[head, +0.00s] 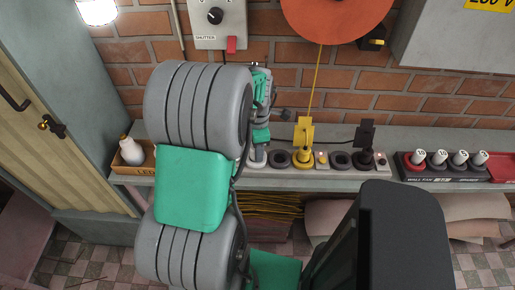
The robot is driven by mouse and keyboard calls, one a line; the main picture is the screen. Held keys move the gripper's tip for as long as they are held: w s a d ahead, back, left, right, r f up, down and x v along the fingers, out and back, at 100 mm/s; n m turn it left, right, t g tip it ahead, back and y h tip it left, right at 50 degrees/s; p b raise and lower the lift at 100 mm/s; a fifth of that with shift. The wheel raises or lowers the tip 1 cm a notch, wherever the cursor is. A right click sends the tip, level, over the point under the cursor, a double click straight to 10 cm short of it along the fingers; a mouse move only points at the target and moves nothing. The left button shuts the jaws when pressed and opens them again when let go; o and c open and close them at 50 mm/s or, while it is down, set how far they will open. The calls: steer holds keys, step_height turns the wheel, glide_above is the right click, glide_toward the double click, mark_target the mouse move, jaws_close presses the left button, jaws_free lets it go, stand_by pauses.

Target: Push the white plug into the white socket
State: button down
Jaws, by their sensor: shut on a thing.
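My arm covers the left middle of the head view. My gripper (260,142) points down at the left end of a strip of round sockets and is shut on the white plug (259,152). Only a small pale part of the plug shows below the fingers. The white socket (256,164) is directly below it, partly hidden by my arm. The plug looks upright and at or just over this socket. I cannot tell how deep it sits or whether it touches.
To the right are an empty dark socket (279,158), a yellow plug (303,138) in its socket, another dark socket (341,160) and a black plug (366,138). A rack of white-topped pieces (448,165) stands further right. A white bottle (127,150) stands in a box at left.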

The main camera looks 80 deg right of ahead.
steer(key=shift+f, duration=0.2)
steer(key=c, duration=0.9)
jaws_free()
steer(key=shift+r, duration=0.1)
